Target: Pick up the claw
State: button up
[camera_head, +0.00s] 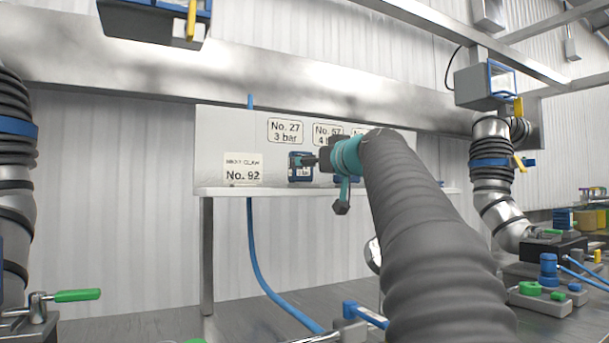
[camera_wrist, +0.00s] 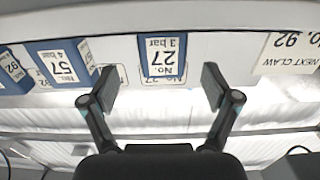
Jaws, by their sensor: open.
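The claws appear as blue blocks with white number labels, standing on a white shelf. The No. 27 block (camera_wrist: 163,55) is centred between my open fingers in the wrist view, beyond the fingertips; it also shows in the head view (camera_head: 300,175), partly behind a finger. The No. 57 block (camera_wrist: 62,66) stands to its left in the wrist view. The No. 92 block (camera_wrist: 13,72) is cut by that view's left edge. The card reading "NEXT CLAW No. 92" (camera_head: 243,169) stands at the shelf's left in the head view. My gripper (camera_wrist: 161,88) is open and empty.
The white shelf (camera_head: 225,191) has a backboard with number plates. A blue hose (camera_head: 253,255) hangs below it. A jointed pipe arm (camera_head: 491,175) stands at the right, and a green-handled valve (camera_head: 76,295) at the lower left. My arm hides the shelf's right part.

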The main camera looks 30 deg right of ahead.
jog(key=shift+w+a+r+p, duration=0.1)
jog(key=shift+w+a+p, duration=0.1)
jog(key=shift+w, duration=0.65)
jog(key=shift+w+a+p, duration=0.1)
jog(key=shift+w+p, duration=0.1)
jog(key=shift+w, duration=0.65)
jog(key=w+p, duration=0.1)
jog(key=w, duration=0.3)
jog(key=shift+w+p, duration=0.3)
jog(key=shift+p, duration=0.1)
jog(key=shift+f, duration=0.2)
jog(key=c, duration=1.5)
jog(key=shift+r, duration=0.1)
grip_shut()
jog(key=shift+r, duration=0.1)
